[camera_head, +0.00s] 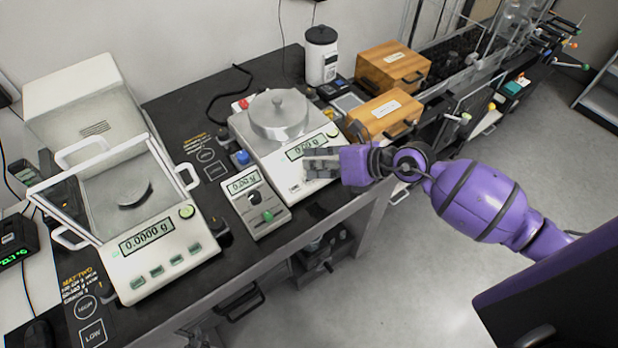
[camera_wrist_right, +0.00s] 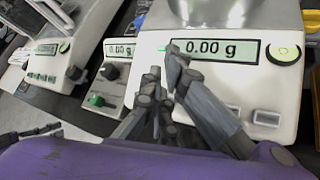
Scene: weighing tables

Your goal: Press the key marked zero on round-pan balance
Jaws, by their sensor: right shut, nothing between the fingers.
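The round-pan balance (camera_head: 262,158) is white, with a steel lidded pan (camera_head: 280,116) on top. Its display reads 0.00 g in the right wrist view (camera_wrist_right: 213,50). A row of keys lies below the display; one grey key (camera_wrist_right: 266,118) shows in the right wrist view, but I cannot read its label. My right gripper (camera_head: 306,161) is shut and empty, reaching in from the right over the balance's front panel. Its fingers (camera_wrist_right: 163,68) cover part of the panel and some keys. I cannot tell whether they touch it. My left gripper is out of view.
A small meter with knobs (camera_head: 255,205) stands just left of the balance's front. A balance with a glass draft shield (camera_head: 150,250) is further left. Wooden boxes (camera_head: 392,66) and a dark-lidded white container (camera_head: 321,57) stand behind and right. Open floor lies before the bench.

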